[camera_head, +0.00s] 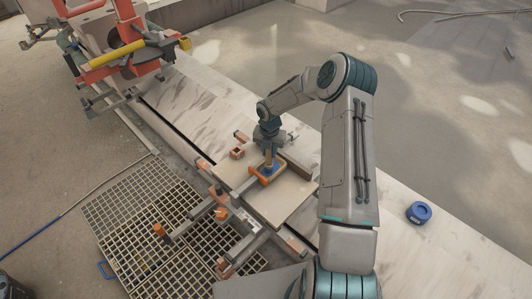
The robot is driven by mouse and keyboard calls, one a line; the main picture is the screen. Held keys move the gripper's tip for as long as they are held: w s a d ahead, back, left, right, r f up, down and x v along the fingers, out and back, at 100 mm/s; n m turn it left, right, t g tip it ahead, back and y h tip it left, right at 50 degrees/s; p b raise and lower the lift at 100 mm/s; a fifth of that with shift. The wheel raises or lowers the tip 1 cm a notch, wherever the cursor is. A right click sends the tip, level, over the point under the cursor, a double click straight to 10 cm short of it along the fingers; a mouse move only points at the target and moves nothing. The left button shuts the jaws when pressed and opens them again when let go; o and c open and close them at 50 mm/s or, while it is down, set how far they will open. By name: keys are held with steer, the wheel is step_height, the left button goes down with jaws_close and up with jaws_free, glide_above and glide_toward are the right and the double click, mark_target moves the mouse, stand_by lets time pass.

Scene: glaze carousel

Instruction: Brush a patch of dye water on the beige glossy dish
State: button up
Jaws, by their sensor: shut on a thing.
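My gripper (269,148) points down over a beige flat board (292,202). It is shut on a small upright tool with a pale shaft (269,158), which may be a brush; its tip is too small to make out. No round beige dish can be made out; the board is the beige surface that shows.
Grey bars with orange ends (208,207) lie along the board's left side, over a metal grating (130,215). A small brown block (237,153) sits left of my gripper. A blue round object (418,213) stands at right. Red-orange machinery (115,55) fills the upper left.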

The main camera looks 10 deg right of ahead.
steer(key=shift+w+d+f, duration=0.1)
steer(key=shift+w+d, duration=0.45)
steer(key=shift+d, duration=0.35)
steer(key=shift+w+d+f, duration=0.1)
steer(key=shift+w+d, duration=0.4)
steer(key=shift+d, duration=0.35)
steer(key=shift+r, duration=0.1)
step_height(320, 180, up, 9)
steer(key=p, duration=0.5)
steer(key=shift+a, duration=0.1)
